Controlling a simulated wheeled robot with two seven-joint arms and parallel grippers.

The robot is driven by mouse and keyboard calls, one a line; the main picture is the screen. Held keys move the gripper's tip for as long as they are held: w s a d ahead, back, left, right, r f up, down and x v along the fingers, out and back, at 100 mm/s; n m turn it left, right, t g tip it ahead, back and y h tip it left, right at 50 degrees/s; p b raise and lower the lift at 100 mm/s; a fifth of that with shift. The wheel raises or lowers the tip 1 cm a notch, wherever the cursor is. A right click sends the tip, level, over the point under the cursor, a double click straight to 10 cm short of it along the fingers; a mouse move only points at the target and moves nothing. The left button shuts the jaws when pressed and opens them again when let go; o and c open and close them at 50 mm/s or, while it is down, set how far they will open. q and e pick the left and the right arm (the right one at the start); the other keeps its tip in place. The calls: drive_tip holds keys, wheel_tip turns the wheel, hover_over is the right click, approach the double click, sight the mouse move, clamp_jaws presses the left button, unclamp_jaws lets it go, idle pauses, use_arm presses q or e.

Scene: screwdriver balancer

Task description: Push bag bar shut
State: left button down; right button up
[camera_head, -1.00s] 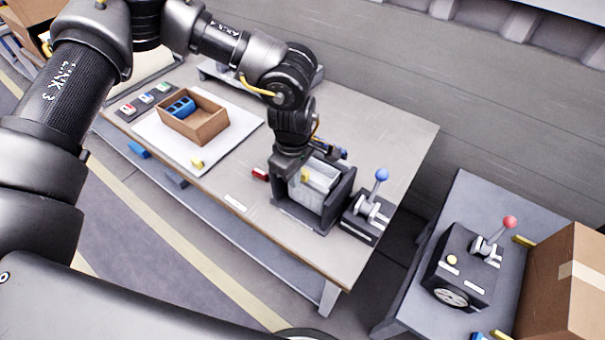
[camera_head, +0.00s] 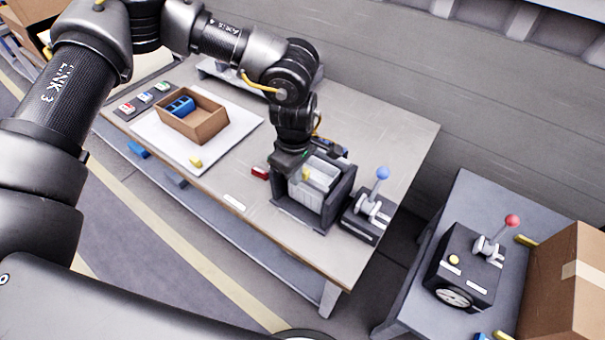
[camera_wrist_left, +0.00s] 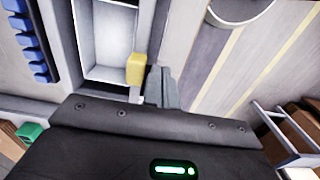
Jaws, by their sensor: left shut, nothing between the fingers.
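A dark box-shaped unit (camera_head: 340,193) with a light grey panel and open top stands near the right end of the workbench. I take the bag bar to be part of it, but cannot pick out the bar clearly. My left gripper (camera_wrist_left: 162,88) is shut and empty, right beside the yellow block; contact is unclear. In the head view the left gripper (camera_head: 292,176) hangs at the unit's left side, fingertips partly hidden. My right gripper is out of view.
A blue-knobbed lever unit (camera_head: 366,214) stands close to the right of the dark unit. A red block (camera_head: 260,172) lies to its left. A cardboard tray (camera_head: 198,122) with a blue part sits farther left. A side table holds a red-knobbed lever unit (camera_head: 468,265).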

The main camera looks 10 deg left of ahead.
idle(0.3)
use_arm(q)
drive_tip(key=shift+w+d+b, duration=0.35)
drive_tip(key=shift+w+d, duration=0.15)
drive_tip(key=shift+w, duration=0.75)
drive_tip(key=shift+w+d+b, duration=0.4)
drive_tip(key=shift+w+d, duration=0.1)
drive_tip(key=shift+w, duration=0.7)
drive_tip(key=shift+w+d+b, duration=0.35)
drive_tip(key=shift+w+d, duration=0.15)
drive_tip(key=shift+w, duration=0.75)
drive_tip(key=shift+s+a, duration=0.1)
drive_tip(key=shift+s+a, duration=0.15)
drive_tip(key=shift+s, duration=0.35)
wheel_tip(320, 180, up, 7)
drive_tip(key=p, duration=0.4)
drive_tip(key=shift+p, duration=0.35)
